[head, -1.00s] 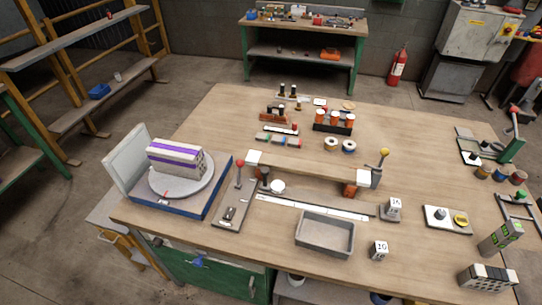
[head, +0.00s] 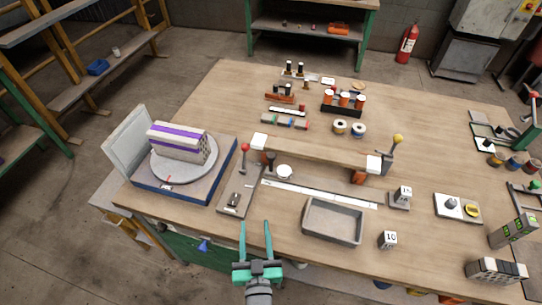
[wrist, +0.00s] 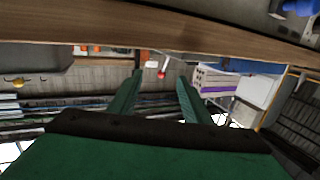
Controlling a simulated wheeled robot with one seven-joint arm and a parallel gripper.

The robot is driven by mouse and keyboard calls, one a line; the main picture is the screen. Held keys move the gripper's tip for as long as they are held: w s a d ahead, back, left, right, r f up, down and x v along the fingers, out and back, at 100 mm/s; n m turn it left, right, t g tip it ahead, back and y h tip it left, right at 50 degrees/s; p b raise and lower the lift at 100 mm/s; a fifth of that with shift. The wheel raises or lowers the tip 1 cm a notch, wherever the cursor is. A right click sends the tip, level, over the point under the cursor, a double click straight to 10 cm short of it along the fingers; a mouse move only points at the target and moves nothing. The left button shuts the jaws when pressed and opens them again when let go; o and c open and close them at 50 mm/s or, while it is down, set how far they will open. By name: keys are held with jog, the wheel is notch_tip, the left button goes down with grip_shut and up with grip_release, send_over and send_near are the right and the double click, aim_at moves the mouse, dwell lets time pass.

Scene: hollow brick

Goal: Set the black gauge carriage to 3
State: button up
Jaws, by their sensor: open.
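A long white scale strip (head: 325,195) runs across the middle of the workbench; its markings are too small to read. A small black piece (head: 270,158) stands at the strip's left end, by a round white disc (head: 284,172); it looks like the gauge carriage, but I cannot be sure. An orange-brown block (head: 358,177) stands near the strip's right part. My gripper (head: 256,224) is open and empty at the bench's front edge, nearer the camera than the strip. In the wrist view its green fingers (wrist: 160,76) are spread, with nothing between them visibly held.
A red-knobbed lever (head: 245,148) stands just left of the strip and a yellow-knobbed lever (head: 397,140) to its right. A grey tray (head: 333,240) lies in front of the strip. A striped hollow brick (head: 180,141) sits on a turntable at left. Numbered blocks stand at right.

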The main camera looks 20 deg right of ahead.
jog(key=h, duration=0.2)
send_near(271, 159)
jog(key=shift+m, duration=0.4)
jog(key=x, duration=1.1)
jog(key=shift+w+d+f, duration=0.1)
jog(key=shift+w+f, duration=0.05)
jog(key=shift+w, duration=0.15)
jog(key=shift+c, duration=0.5)
grip_shut()
